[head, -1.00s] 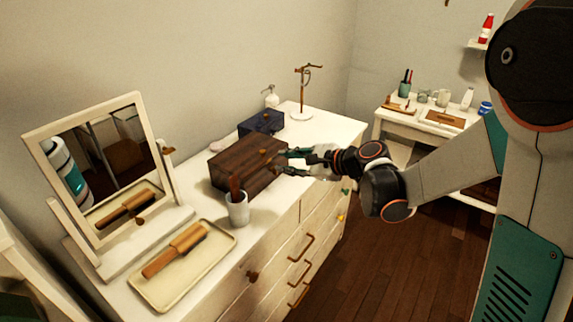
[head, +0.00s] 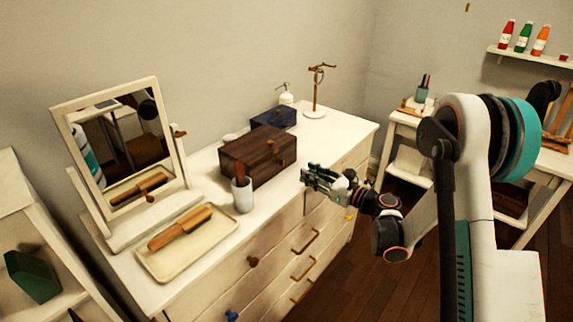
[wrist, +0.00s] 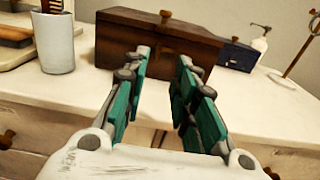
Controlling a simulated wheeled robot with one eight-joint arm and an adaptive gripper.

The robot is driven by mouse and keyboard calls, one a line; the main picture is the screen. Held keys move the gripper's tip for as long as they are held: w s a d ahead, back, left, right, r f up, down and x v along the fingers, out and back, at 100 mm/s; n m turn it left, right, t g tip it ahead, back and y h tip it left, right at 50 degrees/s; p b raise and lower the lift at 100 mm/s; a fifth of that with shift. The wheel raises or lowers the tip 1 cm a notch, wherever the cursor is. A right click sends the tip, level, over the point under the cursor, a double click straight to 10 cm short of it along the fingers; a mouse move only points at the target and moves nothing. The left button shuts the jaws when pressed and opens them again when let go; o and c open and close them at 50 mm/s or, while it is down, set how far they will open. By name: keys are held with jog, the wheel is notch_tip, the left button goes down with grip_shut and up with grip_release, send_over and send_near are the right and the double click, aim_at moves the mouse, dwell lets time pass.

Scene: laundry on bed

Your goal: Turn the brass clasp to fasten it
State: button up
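A dark brown wooden box (head: 250,165) stands on the white dresser, its lid down. A small brass clasp (wrist: 166,17) shows at the top of its front in the wrist view. Its exact turn is too small to tell. My gripper (head: 312,178) is in front of the box, to its right in the head view, apart from it. In the wrist view my gripper (wrist: 163,58) has its two teal-padded fingers spread with nothing between them, pointing toward the box (wrist: 125,42) below the clasp.
A white cup (head: 243,194) holding a brush stands close to the box. A tray (head: 215,242) with a hairbrush, a tilting mirror (head: 58,122), a blue box (head: 274,118), a pump bottle (head: 286,94) and a brass stand (head: 315,85) share the dresser (head: 350,135).

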aim_at(283, 161)
jog(key=b+x, duration=0.2)
jog(key=x, duration=0.9)
jog(key=shift+b, duration=0.4)
grip_shut()
